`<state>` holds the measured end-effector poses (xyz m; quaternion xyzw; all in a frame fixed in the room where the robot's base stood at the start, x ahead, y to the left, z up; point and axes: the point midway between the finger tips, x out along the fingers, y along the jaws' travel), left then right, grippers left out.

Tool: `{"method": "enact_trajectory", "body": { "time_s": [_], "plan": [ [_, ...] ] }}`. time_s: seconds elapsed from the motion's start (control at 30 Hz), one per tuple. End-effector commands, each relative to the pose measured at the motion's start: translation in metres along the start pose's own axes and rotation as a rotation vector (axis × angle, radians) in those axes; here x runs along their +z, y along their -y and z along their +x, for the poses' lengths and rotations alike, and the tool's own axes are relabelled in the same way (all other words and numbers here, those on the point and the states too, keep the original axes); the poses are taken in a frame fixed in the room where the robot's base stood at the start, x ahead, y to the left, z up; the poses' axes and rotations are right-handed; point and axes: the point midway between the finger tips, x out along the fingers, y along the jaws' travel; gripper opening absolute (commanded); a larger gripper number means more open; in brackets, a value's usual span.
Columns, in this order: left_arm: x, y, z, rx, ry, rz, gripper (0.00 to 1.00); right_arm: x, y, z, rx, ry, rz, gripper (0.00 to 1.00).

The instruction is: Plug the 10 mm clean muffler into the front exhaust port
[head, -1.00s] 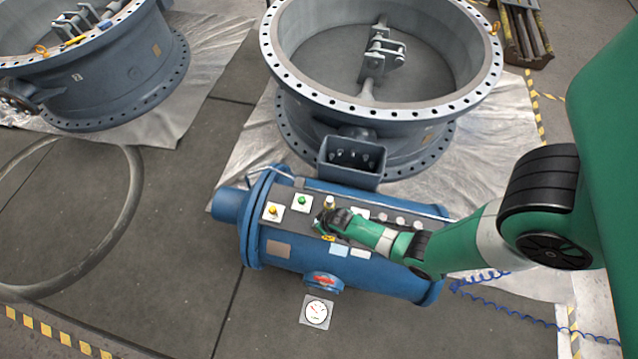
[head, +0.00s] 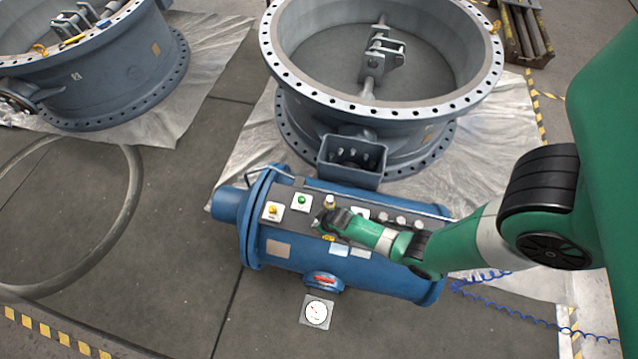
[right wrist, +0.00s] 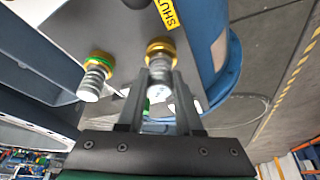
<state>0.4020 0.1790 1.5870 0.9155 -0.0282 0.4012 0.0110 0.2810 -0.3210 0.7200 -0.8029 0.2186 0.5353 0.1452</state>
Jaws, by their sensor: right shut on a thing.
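In the right wrist view, my right gripper (right wrist: 162,90) is shut on a silver, ribbed muffler (right wrist: 160,108), with one finger on each side of it. The muffler's far end meets a brass collar (right wrist: 160,52) on the dark plate, beside the yellow SHUT label; I cannot tell how deep it sits. A second silver fitting with a green-ringed brass collar (right wrist: 96,75) stands on the plate to the left, apart from the fingers. In the head view my right gripper (head: 321,221) is over the top of the blue cylinder (head: 350,273), and hides what it holds. My left gripper is not in view.
Several pale round parts lie behind my arm. A large grey valve (head: 370,110) stands behind.

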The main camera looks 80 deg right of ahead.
Motion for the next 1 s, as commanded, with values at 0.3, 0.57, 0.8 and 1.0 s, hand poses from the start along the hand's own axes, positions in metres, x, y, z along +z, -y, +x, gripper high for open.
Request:
{"method": "enact_trajectory", "body": {
  "time_s": [0.3, 0.57, 0.8, 1.0],
  "plan": [
    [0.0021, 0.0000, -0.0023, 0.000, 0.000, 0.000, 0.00, 0.0027, -0.0002, 0.0034, 0.000, 0.003, 0.000, 0.00],
    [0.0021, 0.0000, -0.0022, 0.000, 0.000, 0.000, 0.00, 0.0027, -0.0002, 0.0033, 0.001, 0.003, 0.000, 0.61],
    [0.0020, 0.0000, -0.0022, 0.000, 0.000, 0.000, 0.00, 0.0024, -0.0002, 0.0032, 0.000, 0.003, 0.000, 0.69],
    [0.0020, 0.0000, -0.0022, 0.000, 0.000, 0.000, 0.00, 0.0024, -0.0002, 0.0032, 0.000, 0.003, 0.000, 0.99]
  ]
}}
